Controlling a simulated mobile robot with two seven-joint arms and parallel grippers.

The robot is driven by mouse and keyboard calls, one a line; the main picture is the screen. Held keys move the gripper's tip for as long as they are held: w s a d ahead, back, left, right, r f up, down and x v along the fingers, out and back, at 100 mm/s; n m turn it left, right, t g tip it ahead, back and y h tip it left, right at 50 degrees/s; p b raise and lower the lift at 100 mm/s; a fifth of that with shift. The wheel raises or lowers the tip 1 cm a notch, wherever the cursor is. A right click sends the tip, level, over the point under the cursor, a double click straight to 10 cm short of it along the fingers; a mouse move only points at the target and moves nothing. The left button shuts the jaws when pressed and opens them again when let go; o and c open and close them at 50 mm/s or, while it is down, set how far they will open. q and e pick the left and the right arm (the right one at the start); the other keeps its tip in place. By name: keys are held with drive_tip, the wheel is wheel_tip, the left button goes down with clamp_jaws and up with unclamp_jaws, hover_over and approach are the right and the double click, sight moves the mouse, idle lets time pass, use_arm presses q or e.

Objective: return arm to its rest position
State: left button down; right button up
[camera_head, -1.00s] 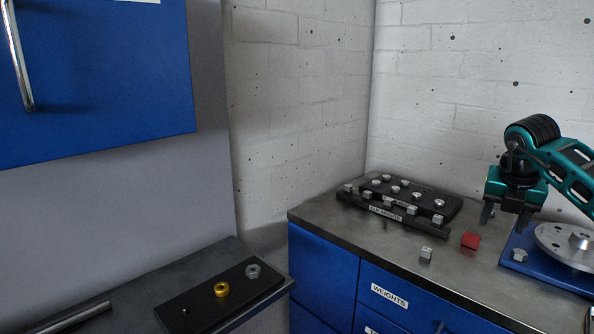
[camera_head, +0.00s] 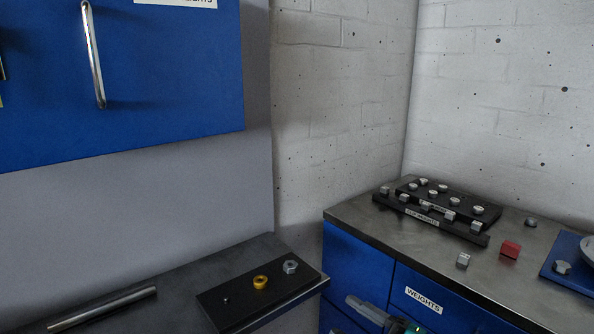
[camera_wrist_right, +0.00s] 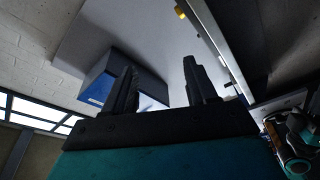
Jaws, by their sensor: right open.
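My right gripper (camera_wrist_right: 160,68) shows in the right wrist view with its two dark fingers apart and nothing between them. In the head view, a grey part with a green light (camera_head: 375,313) at the bottom edge, in front of the blue drawers, looks like my right arm; its fingers cannot be made out there. It is clear of the counter top. My left gripper is not in view.
The right counter (camera_head: 365,222) carries a black rack of weights (camera_head: 440,205), a red block (camera_head: 510,249), small loose weights (camera_head: 463,260) and a blue plate (camera_head: 572,268). The left counter has a black tray (camera_head: 235,312) and a metal rod (camera_head: 102,308). A blue cabinet (camera_head: 150,90) hangs above.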

drive_tip(key=s+d+f+m+h, duration=0.4)
drive_tip(key=s+f+m+h, duration=0.2)
drive_tip(key=s+f+m, duration=0.2)
drive_tip(key=s+d+f+m+g+h, duration=0.1)
drive_tip(key=s+d+f+m+h, duration=0.3)
drive_tip(key=s+f+m+h, duration=0.3)
wheel_tip(320, 180, down, 5)
drive_tip(key=s+m, duration=0.1)
drive_tip(key=m, duration=0.3)
drive_tip(key=shift+s, duration=0.35)
drive_tip(key=shift+r, duration=0.1)
